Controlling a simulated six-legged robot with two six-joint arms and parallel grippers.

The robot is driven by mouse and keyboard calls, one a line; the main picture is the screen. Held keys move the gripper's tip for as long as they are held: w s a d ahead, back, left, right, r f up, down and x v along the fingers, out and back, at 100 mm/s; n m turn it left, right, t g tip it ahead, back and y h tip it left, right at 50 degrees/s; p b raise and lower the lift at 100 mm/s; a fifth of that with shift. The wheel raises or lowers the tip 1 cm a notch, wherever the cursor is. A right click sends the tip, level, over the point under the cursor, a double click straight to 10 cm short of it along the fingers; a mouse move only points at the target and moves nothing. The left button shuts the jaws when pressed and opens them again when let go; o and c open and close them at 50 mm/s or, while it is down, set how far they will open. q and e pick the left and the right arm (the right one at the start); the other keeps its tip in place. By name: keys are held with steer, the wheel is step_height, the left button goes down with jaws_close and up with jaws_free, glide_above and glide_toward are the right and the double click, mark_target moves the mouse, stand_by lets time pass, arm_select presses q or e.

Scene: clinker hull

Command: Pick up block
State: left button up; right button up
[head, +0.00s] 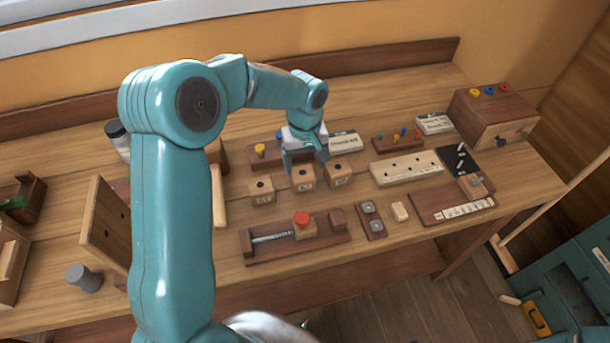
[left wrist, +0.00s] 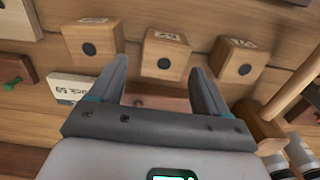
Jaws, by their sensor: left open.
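Three wooden blocks with dark round holes stand in a row on the bench: a left block (head: 261,190), a middle block (head: 303,178) and a right block (head: 338,174). My left gripper (head: 305,162) is open and hangs just behind the middle block. In the left wrist view its two fingers (left wrist: 160,80) point towards the middle block (left wrist: 166,54), which shows beyond and between the tips, with nothing held. The other two blocks (left wrist: 92,41) (left wrist: 240,61) lie outside the fingers on either side.
A pegged board (head: 397,138), a cream holed board (head: 406,168) and a drawer box (head: 492,115) stand to the right.

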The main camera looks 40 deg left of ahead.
mark_target(302, 178)
arm_select(q)
steer(key=shift+s+f, duration=0.1)
steer(key=shift+f, duration=0.35)
steer(key=shift+s+f, duration=0.15)
steer(key=shift+f, duration=0.05)
steer(key=shift+s+a+f+p, duration=0.15)
steer(key=shift+f+p, duration=0.2)
steer(key=shift+f, duration=0.2)
steer(key=shift+s+a+f+p, duration=0.15)
steer(key=shift+f+p, duration=0.15)
steer(key=shift+f, duration=0.2)
steer(key=f, duration=0.3)
steer(key=shift+w+d, duration=0.15)
steer(key=shift+w, duration=0.25)
steer(key=shift+s, duration=0.2)
steer(key=shift+w+f, duration=0.1)
steer(key=shift+w, duration=0.05)
steer(key=c, duration=0.8)
